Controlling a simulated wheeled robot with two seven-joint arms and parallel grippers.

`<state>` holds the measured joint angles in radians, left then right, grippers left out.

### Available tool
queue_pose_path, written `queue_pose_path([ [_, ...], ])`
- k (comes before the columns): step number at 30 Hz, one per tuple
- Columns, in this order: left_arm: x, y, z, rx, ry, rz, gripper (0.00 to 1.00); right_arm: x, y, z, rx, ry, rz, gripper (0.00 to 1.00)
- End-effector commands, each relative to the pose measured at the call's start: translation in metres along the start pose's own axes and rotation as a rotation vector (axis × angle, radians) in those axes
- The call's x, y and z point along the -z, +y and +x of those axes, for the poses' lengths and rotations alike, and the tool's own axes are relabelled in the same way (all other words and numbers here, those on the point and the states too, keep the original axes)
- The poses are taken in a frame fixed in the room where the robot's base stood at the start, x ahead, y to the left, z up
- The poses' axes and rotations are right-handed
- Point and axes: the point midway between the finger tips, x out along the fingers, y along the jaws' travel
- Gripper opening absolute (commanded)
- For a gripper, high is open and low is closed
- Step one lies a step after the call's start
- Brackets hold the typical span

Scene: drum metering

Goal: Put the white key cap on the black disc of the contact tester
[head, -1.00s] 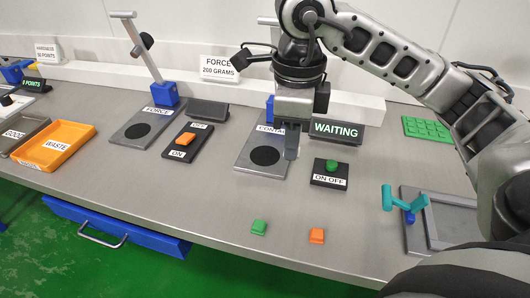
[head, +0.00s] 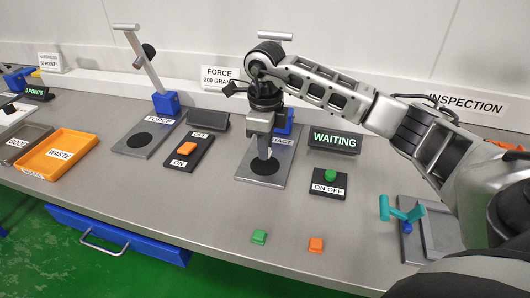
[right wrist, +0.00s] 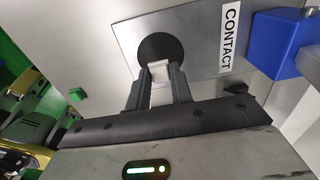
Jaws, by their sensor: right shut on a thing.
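My right gripper (head: 264,154) points down over the contact tester's plate (head: 284,166). In the right wrist view its two fingers (right wrist: 159,82) are shut on the white key cap (right wrist: 159,70). The cap's far end overlaps the near edge of the black disc (right wrist: 161,46). I cannot tell whether the cap touches the disc or hangs just above it. In the head view the disc (head: 265,168) shows around and below the fingertips, and the cap is hidden by the gripper. My left gripper is not in view.
The tester's blue post block (right wrist: 281,38) stands right of the plate. A WAITING display (head: 334,139) and an ON OFF box with a green button (head: 330,175) are to the right. A green cap (head: 259,237) and an orange cap (head: 316,245) lie near the front edge.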

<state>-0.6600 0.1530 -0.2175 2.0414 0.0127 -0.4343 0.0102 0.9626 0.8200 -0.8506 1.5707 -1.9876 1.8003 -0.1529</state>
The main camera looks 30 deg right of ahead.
Motion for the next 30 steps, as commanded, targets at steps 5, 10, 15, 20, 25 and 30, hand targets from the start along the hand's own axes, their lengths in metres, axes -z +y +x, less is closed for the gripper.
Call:
queue_pose_path([
  [5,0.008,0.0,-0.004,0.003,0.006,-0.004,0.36,-0.001,-0.001,0.023,-0.004,0.003,-0.001,0.01],
  [10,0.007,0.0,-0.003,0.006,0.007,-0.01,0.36,-0.002,-0.001,0.033,0.0,-0.001,-0.001,0.01],
  [15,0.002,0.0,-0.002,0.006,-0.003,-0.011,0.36,-0.001,-0.001,0.034,0.0,0.0,-0.001,0.01],
  [20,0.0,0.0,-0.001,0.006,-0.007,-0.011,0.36,-0.001,-0.001,0.036,0.0,0.0,-0.001,0.33],
  [25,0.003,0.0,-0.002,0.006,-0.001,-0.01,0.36,-0.001,-0.001,0.036,0.0,0.0,-0.001,0.44],
  [30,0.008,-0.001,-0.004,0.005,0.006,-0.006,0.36,-0.001,-0.001,0.035,0.0,0.0,-0.001,0.44],
])
